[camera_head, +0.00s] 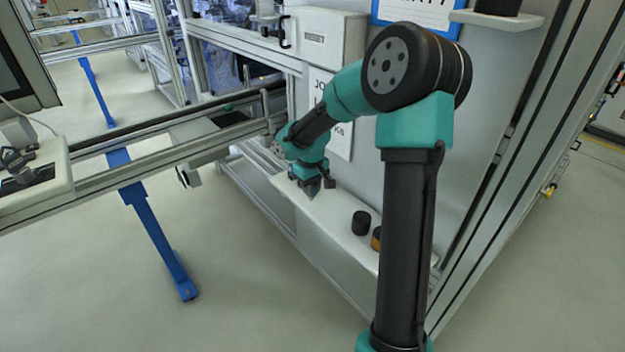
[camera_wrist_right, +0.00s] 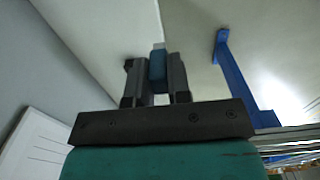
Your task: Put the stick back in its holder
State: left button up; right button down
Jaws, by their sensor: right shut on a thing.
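My right gripper (camera_head: 312,186) is low over the white shelf (camera_head: 340,235) against the cabinet, pointing down. In the right wrist view its two dark fingers (camera_wrist_right: 157,80) are shut on a small blue stick (camera_wrist_right: 157,64) with a pale tip. Only a short part of the stick shows between the fingers; in the head view I cannot make it out clearly. A black round piece (camera_head: 361,222) and a yellow-and-black one (camera_head: 377,238) stand on the shelf, right of the gripper. I cannot tell which thing is the stick's holder. My left gripper is out of view.
The cabinet wall (camera_head: 350,180) with a paper sign rises right behind the shelf. An aluminium conveyor rail (camera_head: 160,155) on a blue leg (camera_head: 160,240) runs in from the left, close to my right wrist. The floor in front of the shelf is clear.

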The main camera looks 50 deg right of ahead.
jog(key=w+d, duration=0.6)
jog(key=d, duration=0.1)
jog(key=shift+w+d+f, duration=0.3)
jog(key=shift+f, duration=0.15)
jog(key=shift+w+d+f, duration=0.1)
jog(key=shift+f, duration=0.8)
jog(key=shift+w+d+f, duration=0.1)
jog(key=shift+f, duration=0.8)
jog(key=shift+f, duration=0.6)
jog(key=c, duration=1.1)
grip_release()
jog(key=shift+o, duration=0.2)
